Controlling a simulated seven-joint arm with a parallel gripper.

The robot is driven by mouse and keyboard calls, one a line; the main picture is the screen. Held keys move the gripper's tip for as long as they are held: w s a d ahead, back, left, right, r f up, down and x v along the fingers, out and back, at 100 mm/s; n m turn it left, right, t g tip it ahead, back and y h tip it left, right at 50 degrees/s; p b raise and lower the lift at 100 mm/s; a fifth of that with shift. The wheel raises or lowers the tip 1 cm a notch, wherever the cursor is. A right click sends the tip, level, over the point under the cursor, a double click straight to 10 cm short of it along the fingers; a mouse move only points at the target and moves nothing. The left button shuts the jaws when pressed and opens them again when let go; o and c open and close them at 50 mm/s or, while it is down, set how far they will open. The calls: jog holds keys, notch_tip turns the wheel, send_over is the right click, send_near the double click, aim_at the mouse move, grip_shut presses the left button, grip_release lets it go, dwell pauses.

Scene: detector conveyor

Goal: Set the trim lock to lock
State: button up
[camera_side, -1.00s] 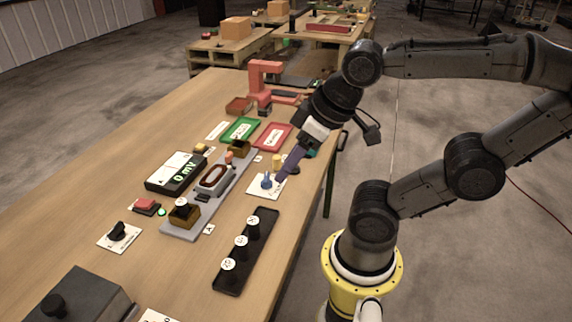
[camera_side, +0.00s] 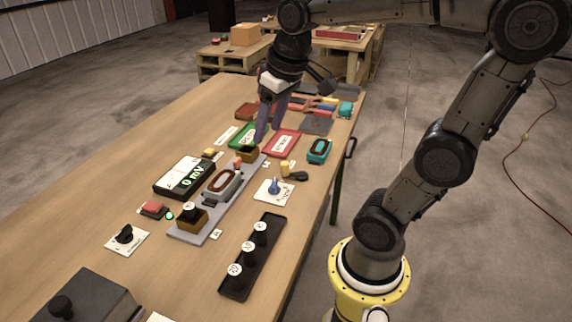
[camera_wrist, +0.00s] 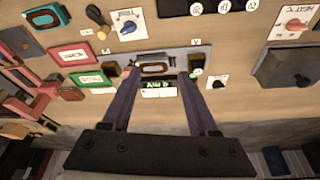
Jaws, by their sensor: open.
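A white plate with a blue knob (camera_side: 273,187) lies on the right side of the table; it also shows at the top of the wrist view (camera_wrist: 128,25). A second white plate with a black knob (camera_side: 125,235) lies at the front left, and it shows right of the fingers in the wrist view (camera_wrist: 218,82). My gripper (camera_side: 263,132) is open and empty, above the table beyond the blue knob, pointing down. Its purple fingers (camera_wrist: 160,76) are apart, touching no knob.
A grey rail (camera_side: 214,205) carries a coil and brown blocks. A black meter (camera_side: 184,178) reads 0 mV. A black tray (camera_side: 250,256) holds several weights. Green and red trays (camera_side: 282,143) and a teal coil (camera_side: 319,151) lie farther back. A grey box (camera_side: 75,295) stands front left.

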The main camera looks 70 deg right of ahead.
jog(key=w+d+f+m+g, duration=0.2)
jog(key=w+d+f+m, duration=0.15)
jog(key=d, duration=0.65)
jog(key=m+g, duration=0.1)
send_near(285, 163)
jog(key=shift+y, duration=0.4)
jog(key=f, duration=1)
jog(key=shift+d+f, duration=0.1)
jog(key=shift+d, duration=0.2)
grip_shut()
